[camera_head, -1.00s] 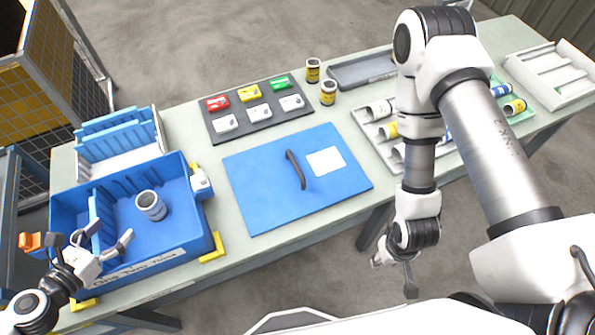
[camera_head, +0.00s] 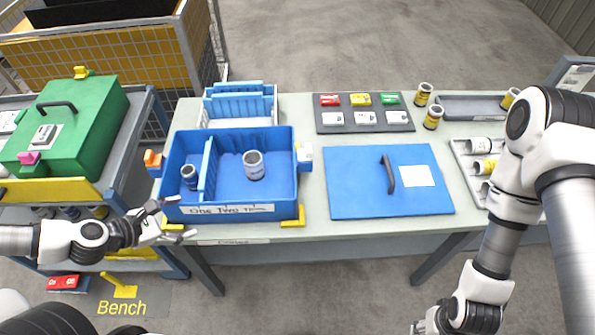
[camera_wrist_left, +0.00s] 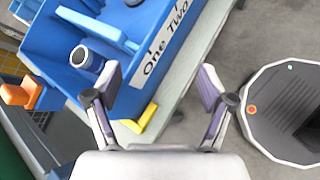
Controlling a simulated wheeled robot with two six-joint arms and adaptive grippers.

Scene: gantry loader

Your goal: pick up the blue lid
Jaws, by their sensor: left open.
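The blue lid (camera_head: 350,185) lies flat on the bench, right of the blue box. It has a dark bar handle (camera_head: 388,174) standing on it and a white label (camera_head: 417,176). My left gripper (camera_head: 160,216) is open and empty at the front left corner of the blue box, well left of the lid. In the left wrist view its fingers (camera_wrist_left: 162,92) are spread, with the box wall and bench edge beyond them. My right arm comes down on the right; its gripper (camera_head: 418,327) is at the bottom edge, in front of the bench, and its jaws are unclear.
A dark tray (camera_head: 325,124) with coloured blocks lies behind the lid. A green case (camera_head: 95,115) stands on a cart at left.

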